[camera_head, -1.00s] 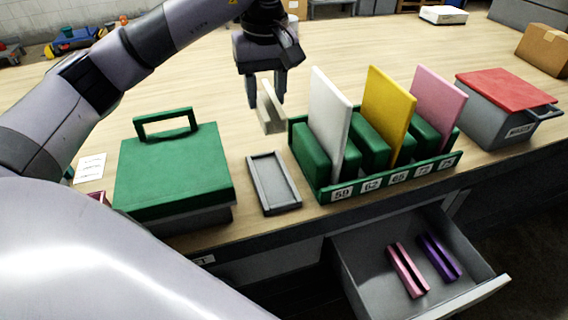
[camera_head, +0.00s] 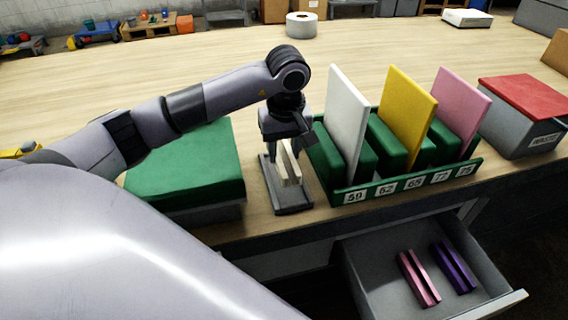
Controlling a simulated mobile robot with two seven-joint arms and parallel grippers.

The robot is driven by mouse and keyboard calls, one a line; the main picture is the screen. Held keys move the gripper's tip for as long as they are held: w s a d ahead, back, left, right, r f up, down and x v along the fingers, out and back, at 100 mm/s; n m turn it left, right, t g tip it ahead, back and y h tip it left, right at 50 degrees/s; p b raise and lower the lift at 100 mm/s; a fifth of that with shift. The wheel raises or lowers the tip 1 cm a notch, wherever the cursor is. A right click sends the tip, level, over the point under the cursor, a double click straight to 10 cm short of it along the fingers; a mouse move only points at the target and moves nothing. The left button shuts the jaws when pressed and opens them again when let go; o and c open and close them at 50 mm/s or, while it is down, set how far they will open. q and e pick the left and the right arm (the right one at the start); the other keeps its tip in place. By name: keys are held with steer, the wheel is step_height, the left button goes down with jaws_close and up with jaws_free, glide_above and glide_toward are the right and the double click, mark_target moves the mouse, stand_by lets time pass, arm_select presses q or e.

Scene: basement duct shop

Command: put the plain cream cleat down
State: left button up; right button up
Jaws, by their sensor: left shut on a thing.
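The plain cream cleat (camera_head: 290,170) is in my left gripper (camera_head: 284,154), at or just over the small grey tray (camera_head: 293,208) on the bench. The gripper is shut on the cleat and points down. I cannot tell whether the cleat touches the tray floor. The gripper and cleat hide part of the tray. My right gripper is not in view.
A green rack (camera_head: 408,184) with white, yellow and pink panels stands close to the right of the tray. A green-lidded box (camera_head: 190,170) is to the left. Below, an open drawer (camera_head: 379,270) holds a pink cleat (camera_head: 418,278) and a purple cleat (camera_head: 453,267).

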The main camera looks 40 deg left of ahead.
mark_target(286, 167)
arm_select(q)
steer(key=shift+f, duration=2.35)
steer(key=shift+f, duration=0.15)
steer(key=o, duration=1.1)
steer(key=shift+c, duration=0.2)
steer(key=shift+r, duration=0.2)
step_height(286, 167, up, 12)
steer(key=d, duration=0.1)
steer(key=shift+s, duration=0.45)
